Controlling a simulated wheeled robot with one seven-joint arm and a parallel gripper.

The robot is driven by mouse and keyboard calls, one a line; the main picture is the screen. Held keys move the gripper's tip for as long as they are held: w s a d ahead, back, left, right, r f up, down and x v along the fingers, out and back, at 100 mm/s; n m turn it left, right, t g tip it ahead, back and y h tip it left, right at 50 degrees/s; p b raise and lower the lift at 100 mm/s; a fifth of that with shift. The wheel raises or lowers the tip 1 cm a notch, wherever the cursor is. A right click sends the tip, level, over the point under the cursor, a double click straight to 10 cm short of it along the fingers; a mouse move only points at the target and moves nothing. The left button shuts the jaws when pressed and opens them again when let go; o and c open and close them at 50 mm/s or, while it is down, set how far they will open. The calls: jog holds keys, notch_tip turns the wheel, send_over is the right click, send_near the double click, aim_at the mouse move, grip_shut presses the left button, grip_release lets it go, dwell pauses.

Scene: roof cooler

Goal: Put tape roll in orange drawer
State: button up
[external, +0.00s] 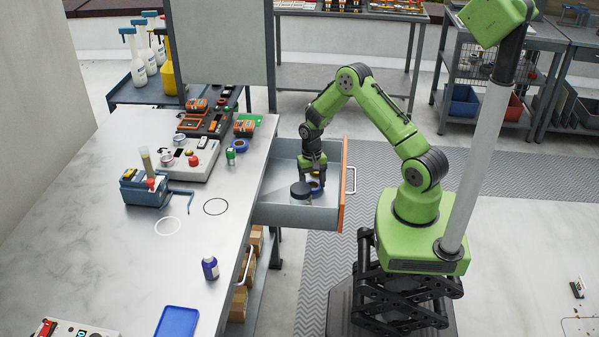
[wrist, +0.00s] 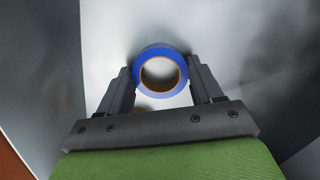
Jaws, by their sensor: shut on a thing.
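The blue tape roll (wrist: 161,49) is between the two fingers of my gripper (wrist: 161,82), which is shut on it in the wrist view. In the external view my gripper (external: 313,183) is low inside the open orange-fronted drawer (external: 290,216), and a bit of the blue roll (external: 316,188) shows beneath it. The drawer's orange front (external: 344,185) faces right. I cannot tell whether the roll touches the drawer floor.
A dark round object (external: 300,190) sits in the drawer beside my gripper. Another blue roll (external: 239,146) lies on the bench.

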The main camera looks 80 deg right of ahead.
jog(key=shift+f, duration=0.1)
jog(key=o, duration=1.1)
jog(key=shift+o, duration=0.2)
